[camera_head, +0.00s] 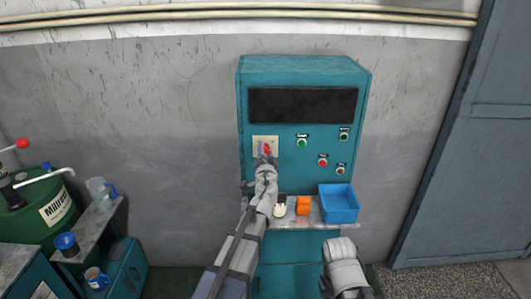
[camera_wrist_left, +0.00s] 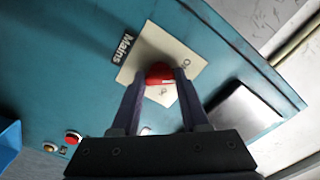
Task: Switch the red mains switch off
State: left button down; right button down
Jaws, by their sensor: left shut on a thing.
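The red mains switch (camera_head: 267,148) sits on a cream plate (camera_head: 258,139) at the left of the teal cabinet's front. In the left wrist view the red switch knob (camera_wrist_left: 159,74) shows between my fingers, with the cream plate (camera_wrist_left: 160,45) behind it and a black "Mains" label (camera_wrist_left: 122,47) beside it. My left gripper (camera_wrist_left: 161,76) is shut on the knob, one finger on each side. In the head view my left gripper (camera_head: 265,153) partly hides the switch. Part of my right arm shows at the lower right, but its gripper does not.
The teal cabinet (camera_head: 305,66) carries a dark screen (camera_head: 302,105) and several buttons to the right of the switch. A shelf below holds a blue bin (camera_head: 340,203) and an orange object (camera_head: 303,206). A green drum (camera_head: 40,215) and benches stand at the left.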

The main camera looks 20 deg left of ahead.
pick_arm(q)
jog(key=shift+n, duration=0.5)
jog(key=shift+s, duration=0.1)
jog(key=shift+c, duration=2)
grip_release()
jog(key=v, duration=0.7)
jog(key=shift+s, duration=0.35)
jog(key=shift+n, duration=0.3)
